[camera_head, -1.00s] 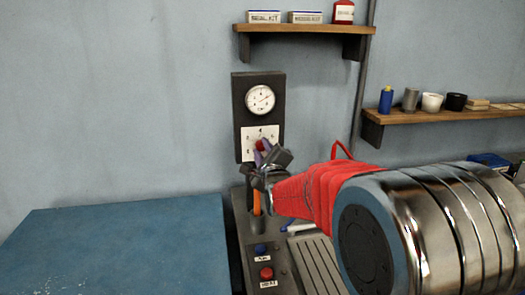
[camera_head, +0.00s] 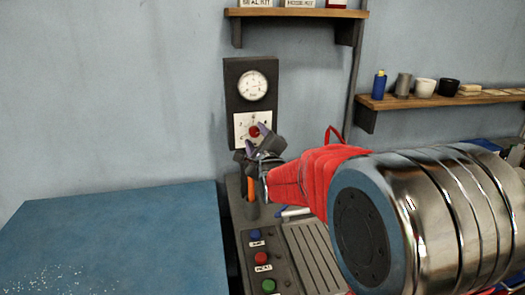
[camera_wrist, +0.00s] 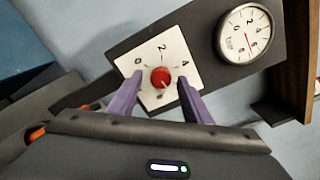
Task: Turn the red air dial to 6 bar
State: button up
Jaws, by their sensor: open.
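The red air dial (camera_wrist: 161,77) is a round knob on a white plate (camera_wrist: 152,99) with the numbers 0, 2 and 4 readable; it also shows in the head view (camera_head: 254,131). The plate's lower part is partly hidden by my fingers. My gripper (camera_wrist: 160,80) is open, with one purple finger on each side of the dial and gaps showing between. How far the fingertips are from the plate is unclear. In the head view my gripper (camera_head: 251,142) is just below and in front of the dial. The pressure gauge (camera_wrist: 245,33) has a red needle near the 6.
Below the dial are an orange-handled item (camera_head: 253,206) in a holder and blue (camera_head: 255,234), red (camera_head: 261,258) and green (camera_head: 269,286) buttons. A blue-topped table (camera_head: 120,240) is at left. Wall shelves (camera_head: 300,13) hold boxes and cups.

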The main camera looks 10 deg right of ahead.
jog(key=s, duration=1.3)
jog(key=shift+s+f, duration=0.1)
jog(key=shift+s, duration=0.05)
jog(key=s+f+n+g, duration=0.3)
jog(key=s+n+g, duration=0.1)
jog(key=s+n, duration=0.4)
jog(key=s+f+n+g, duration=0.4)
jog(key=s+n, duration=0.4)
jog(key=s, duration=0.3)
jog(key=s+f+n+g, duration=0.3)
jog(key=s+n+g, duration=0.1)
jog(key=s+n, duration=0.5)
jog(key=shift+s+d+f, duration=0.15)
jog(key=shift+s, duration=0.6)
jog(key=shift+c, duration=0.3)
